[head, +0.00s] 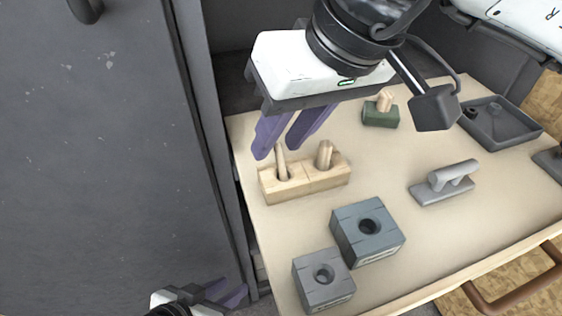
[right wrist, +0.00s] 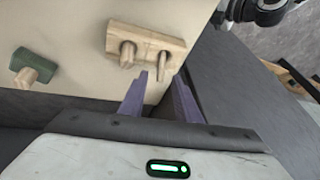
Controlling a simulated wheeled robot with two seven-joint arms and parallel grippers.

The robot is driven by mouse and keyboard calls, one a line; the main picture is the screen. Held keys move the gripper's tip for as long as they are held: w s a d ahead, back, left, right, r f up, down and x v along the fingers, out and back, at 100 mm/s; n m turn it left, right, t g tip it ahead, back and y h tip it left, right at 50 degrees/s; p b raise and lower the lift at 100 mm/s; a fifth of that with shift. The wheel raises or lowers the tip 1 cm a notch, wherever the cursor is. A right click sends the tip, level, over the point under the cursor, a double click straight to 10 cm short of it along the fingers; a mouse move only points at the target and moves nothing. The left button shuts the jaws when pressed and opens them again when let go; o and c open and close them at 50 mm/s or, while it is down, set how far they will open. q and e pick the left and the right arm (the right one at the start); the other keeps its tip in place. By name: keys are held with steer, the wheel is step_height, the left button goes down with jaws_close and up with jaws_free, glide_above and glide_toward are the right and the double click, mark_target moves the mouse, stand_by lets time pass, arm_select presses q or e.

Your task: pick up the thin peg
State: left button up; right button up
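The thin peg (head: 281,163) stands, slightly tilted, in the left hole of a light wooden block (head: 318,184). A thicker peg (head: 324,155) stands in the block's right hole. My right gripper (head: 279,150) is open, with purple fingers just above and behind the thin peg. In the right wrist view the thin peg (right wrist: 162,66) shows just beyond the gap between the fingertips (right wrist: 162,78), with nothing held. The thicker peg (right wrist: 127,52) is to its left there. My left gripper (head: 235,286) is open and empty at the bottom edge of the head view, away from the block.
Two grey blocks with holes, one larger (head: 368,231) and one smaller (head: 323,279), stand in front on the pale board. A green block with a peg (head: 381,112), a grey handled tool (head: 443,184) and a dark tray (head: 500,122) lie farther right. A grey wall (head: 100,170) is left.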

jaws_close()
